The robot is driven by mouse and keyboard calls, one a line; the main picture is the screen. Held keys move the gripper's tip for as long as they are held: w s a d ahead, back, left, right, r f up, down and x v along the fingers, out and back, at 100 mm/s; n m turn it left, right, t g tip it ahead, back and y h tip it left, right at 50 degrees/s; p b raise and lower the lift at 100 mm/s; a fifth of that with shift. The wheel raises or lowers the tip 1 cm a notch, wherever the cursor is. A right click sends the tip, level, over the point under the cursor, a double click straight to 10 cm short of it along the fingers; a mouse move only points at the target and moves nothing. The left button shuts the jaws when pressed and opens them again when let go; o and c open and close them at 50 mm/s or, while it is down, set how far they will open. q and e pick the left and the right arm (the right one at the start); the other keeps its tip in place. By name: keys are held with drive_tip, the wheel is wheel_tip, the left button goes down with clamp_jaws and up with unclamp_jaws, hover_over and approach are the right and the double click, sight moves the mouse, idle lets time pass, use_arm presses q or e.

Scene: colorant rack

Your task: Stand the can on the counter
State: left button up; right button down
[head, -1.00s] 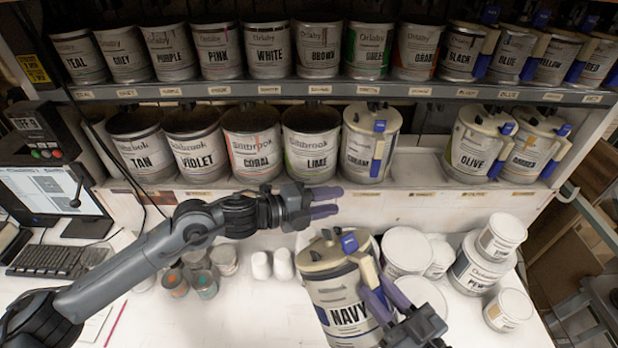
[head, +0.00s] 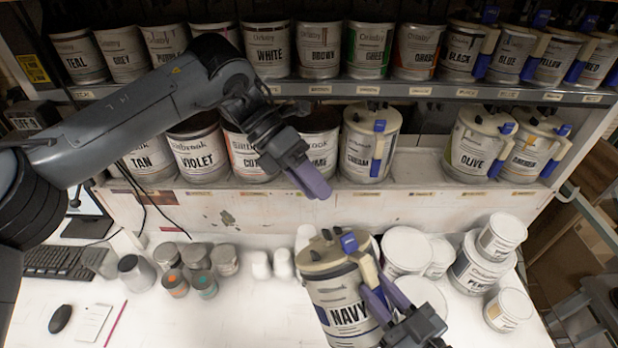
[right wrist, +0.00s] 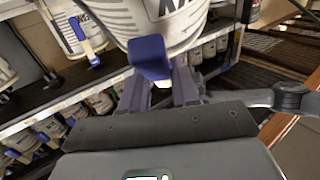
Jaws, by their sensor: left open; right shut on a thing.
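The can is a white tin labelled NAVY (head: 338,300) with a beige lid, a blue latch and a beige handle. In the head view it is held tilted above the front of the white counter (head: 250,320). My right gripper (head: 385,300) is shut on the can's handle at its right side. In the right wrist view the can (right wrist: 180,22) fills the top, with the blue handle end in front of the fingers (right wrist: 165,85). My left gripper (head: 310,180) is open and empty, above and left of the can, in front of the lower shelf.
White tubs (head: 405,250) crowd the counter right of the can. Small grey jars (head: 200,258) and white cups stand at the left, near a keyboard (head: 60,262) and mouse. Cans fill both shelves, with a gap left of OLIVE (head: 475,150). The front middle counter is clear.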

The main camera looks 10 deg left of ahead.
sight(350, 232)
drive_tip(key=shift+r, duration=0.35)
use_arm(q)
drive_tip(key=x, duration=1)
drive_tip(key=shift+s+d, duration=0.4)
drive_tip(key=shift+d, duration=0.05)
clamp_jaws()
idle(0.8)
